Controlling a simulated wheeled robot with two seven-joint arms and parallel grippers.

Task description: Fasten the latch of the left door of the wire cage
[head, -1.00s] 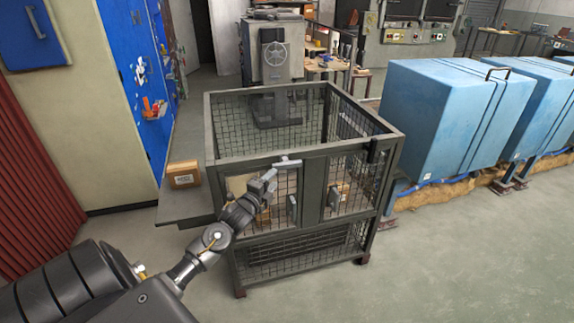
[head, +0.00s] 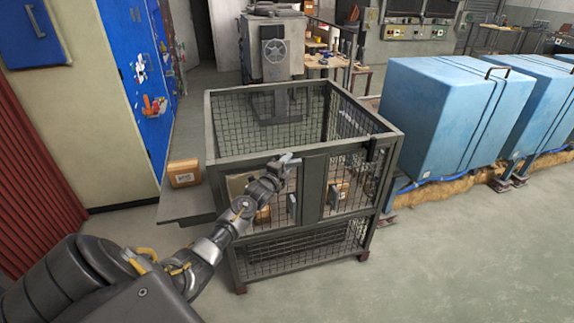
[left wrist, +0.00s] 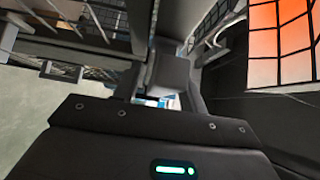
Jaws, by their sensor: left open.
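The wire cage (head: 314,225) stands in the middle of the head view, a dark grey frame with mesh panels and an open top. Its left door (head: 246,215) is on the front face and looks flush with the frame. My left gripper (head: 288,160) is at the top of the left door, close to the frame rail. It is open; whether it touches the latch cannot be told, as the gripper hides that area. In the left wrist view, the dark gripper body fills the lower part and blurred frame bars and mesh show beyond it. My right gripper is not in view.
A small upright handle (head: 292,206) sits on the front beside the left door's edge. Cardboard boxes stand inside the cage. A side shelf (head: 190,207) with a cardboard box (head: 183,173) adjoins the left. Blue blocks (head: 455,115) stand right; floor in front is clear.

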